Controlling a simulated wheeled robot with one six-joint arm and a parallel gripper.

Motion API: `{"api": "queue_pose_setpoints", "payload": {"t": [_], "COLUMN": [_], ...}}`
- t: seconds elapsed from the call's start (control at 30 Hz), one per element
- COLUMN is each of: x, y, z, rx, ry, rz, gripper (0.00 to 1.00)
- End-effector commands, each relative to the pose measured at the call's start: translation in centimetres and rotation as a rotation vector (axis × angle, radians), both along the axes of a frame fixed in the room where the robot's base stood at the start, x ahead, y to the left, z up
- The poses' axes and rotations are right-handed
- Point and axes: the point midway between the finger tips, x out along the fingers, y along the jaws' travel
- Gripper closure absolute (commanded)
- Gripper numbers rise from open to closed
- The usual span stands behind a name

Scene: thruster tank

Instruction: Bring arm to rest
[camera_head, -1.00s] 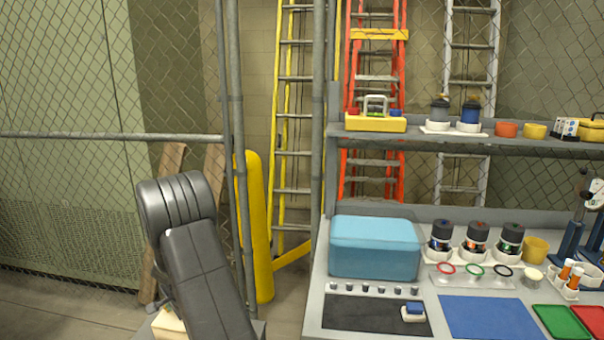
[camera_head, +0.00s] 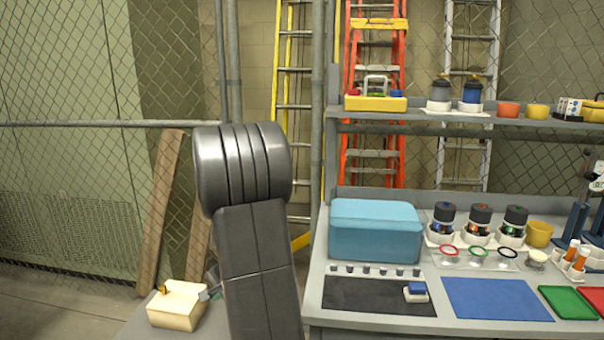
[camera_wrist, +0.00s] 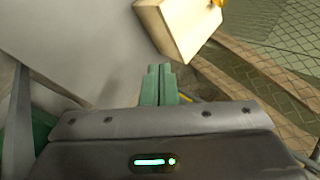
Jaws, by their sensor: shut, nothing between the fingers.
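My arm (camera_head: 255,250) stands upright at the left of the bench in the head view, in front of the wire fence. In the wrist view my gripper (camera_wrist: 159,72) has its two green fingers together, with nothing between them. A cream block-shaped box (camera_wrist: 185,25) with a small yellow part on it lies just beyond the fingertips, apart from them as far as I can tell. The same box (camera_head: 177,304) shows in the head view at the lower left, on a grey surface. My gripper is mostly hidden behind my arm there.
The grey bench (camera_head: 313,300) to the right holds a blue case (camera_head: 375,232), a black mat (camera_head: 370,297), a blue mat (camera_head: 495,299) and several dark-topped canisters. A shelf (camera_head: 460,126) runs above it. A fence rail (camera_head: 110,123) and leaning planks (camera_head: 160,215) stand behind the box.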

Motion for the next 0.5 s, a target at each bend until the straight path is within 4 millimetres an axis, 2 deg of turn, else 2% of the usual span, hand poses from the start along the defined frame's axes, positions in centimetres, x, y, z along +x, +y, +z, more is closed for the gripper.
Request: {"api": "queue_pose_setpoints", "payload": {"t": [0.2, 0.5], "x": [-1.3, -2.5], "y": [-1.9, -3.5], "z": [2.9, 5.0], "rx": [0.001, 0.000], "ry": [-0.002, 0.000], "rz": [-0.002, 0.000], "gripper": [1.00, 1.00]}}
